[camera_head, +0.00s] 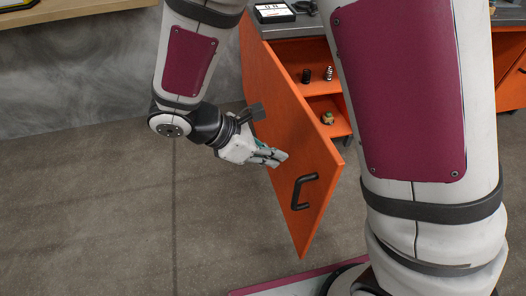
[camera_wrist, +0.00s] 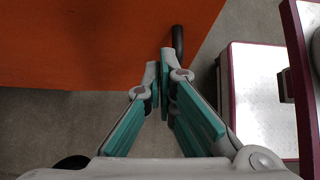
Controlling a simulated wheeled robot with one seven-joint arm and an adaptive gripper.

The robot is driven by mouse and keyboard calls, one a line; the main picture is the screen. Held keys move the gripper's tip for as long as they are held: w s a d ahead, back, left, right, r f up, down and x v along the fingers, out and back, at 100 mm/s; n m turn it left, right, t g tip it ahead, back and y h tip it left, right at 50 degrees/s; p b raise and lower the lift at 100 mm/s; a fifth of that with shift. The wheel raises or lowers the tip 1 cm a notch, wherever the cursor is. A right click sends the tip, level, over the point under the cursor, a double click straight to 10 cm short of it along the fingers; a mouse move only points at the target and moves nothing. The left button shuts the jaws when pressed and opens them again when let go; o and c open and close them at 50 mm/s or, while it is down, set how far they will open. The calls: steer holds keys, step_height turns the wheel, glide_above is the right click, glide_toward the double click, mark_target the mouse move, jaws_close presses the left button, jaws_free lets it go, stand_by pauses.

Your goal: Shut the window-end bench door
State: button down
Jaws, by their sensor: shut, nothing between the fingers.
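An orange bench door (camera_head: 290,150) stands wide open, swung out from the orange cabinet, with a black bar handle (camera_head: 304,191) on its outer face. My gripper (camera_head: 278,158) is shut and empty at the outer face of the door, up and left of the handle. In the wrist view, the closed fingertips (camera_wrist: 166,62) lie over the lower edge of the orange door (camera_wrist: 80,40), with the dark handle (camera_wrist: 178,42) just beyond them. I cannot tell whether the fingertips touch the door.
The open cabinet shows a shelf (camera_head: 318,88) with small dark items and a small yellowish item (camera_head: 328,118) below. A device with a display (camera_head: 273,11) sits on the grey benchtop. A wooden surface (camera_head: 60,50) is at upper left. The floor (camera_head: 90,220) left of the door is clear.

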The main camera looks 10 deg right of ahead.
mark_target(314, 163)
steer(key=d+f+b, duration=0.1)
steer(key=d, duration=0.1)
steer(key=d+f, duration=0.1)
steer(key=d, duration=0.1)
steer(key=d+f+b, duration=0.1)
steer(key=d, duration=0.2)
steer(key=shift+w+b, duration=0.15)
steer(key=shift+b, duration=0.15)
steer(key=shift+d, duration=0.1)
